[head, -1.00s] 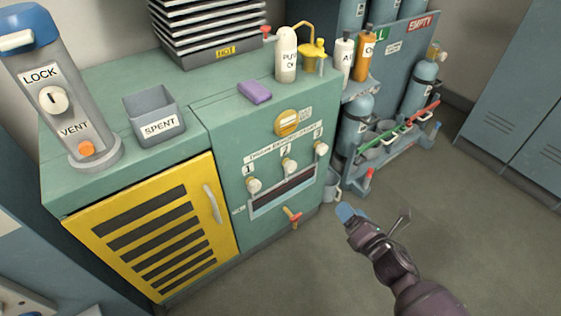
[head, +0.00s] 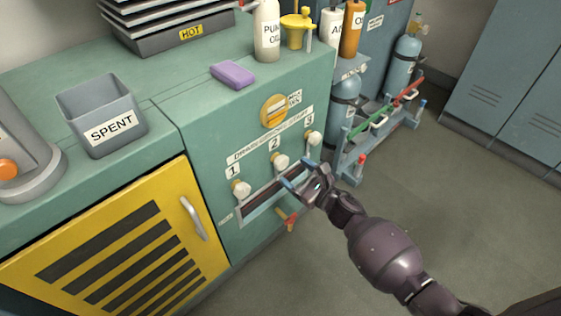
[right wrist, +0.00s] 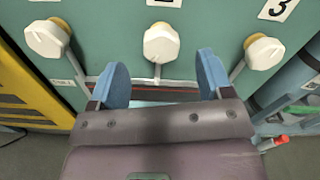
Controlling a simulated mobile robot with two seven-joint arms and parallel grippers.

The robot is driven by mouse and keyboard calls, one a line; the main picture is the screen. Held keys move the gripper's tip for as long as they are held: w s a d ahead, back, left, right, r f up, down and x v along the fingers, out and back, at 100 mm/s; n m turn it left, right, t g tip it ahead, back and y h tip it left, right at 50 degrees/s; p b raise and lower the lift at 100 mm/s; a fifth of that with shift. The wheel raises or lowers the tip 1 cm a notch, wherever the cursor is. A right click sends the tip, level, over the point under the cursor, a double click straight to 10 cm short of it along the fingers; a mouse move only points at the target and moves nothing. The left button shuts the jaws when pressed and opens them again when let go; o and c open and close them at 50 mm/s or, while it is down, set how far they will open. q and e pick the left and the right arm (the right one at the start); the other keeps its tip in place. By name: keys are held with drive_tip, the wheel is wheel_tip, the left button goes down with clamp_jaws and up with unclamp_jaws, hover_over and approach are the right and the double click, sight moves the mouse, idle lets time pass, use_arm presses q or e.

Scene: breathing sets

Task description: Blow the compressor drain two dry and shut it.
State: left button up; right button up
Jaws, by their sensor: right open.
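The compressor drain two is a white knob (head: 280,161) under the label 2 on the front of the green cabinet, between knob one (head: 241,188) and knob three (head: 313,138). In the right wrist view, knob two (right wrist: 161,43) sits straight ahead, centred beyond the fingers. My right gripper (head: 297,175) is open and empty, just in front of the panel and below and right of knob two, apart from it. Its blue fingertips also show in the right wrist view (right wrist: 162,80). A dark slot (head: 272,193) runs below the knobs. My left gripper is not in view.
An orange-red handle (head: 287,220) sticks out below the slot. A yellow dial (head: 274,110) is above the knobs. On top are a purple block (head: 233,74) and a grey SPENT bin (head: 101,112). Gas cylinders and a rack (head: 380,145) stand right; the floor in front is clear.

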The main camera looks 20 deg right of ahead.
sight(284, 163)
drive_tip(key=shift+b+x, duration=0.45)
drive_tip(key=shift+x, duration=2.65)
drive_tip(key=shift+f, duration=0.1)
drive_tip(key=c, duration=0.9)
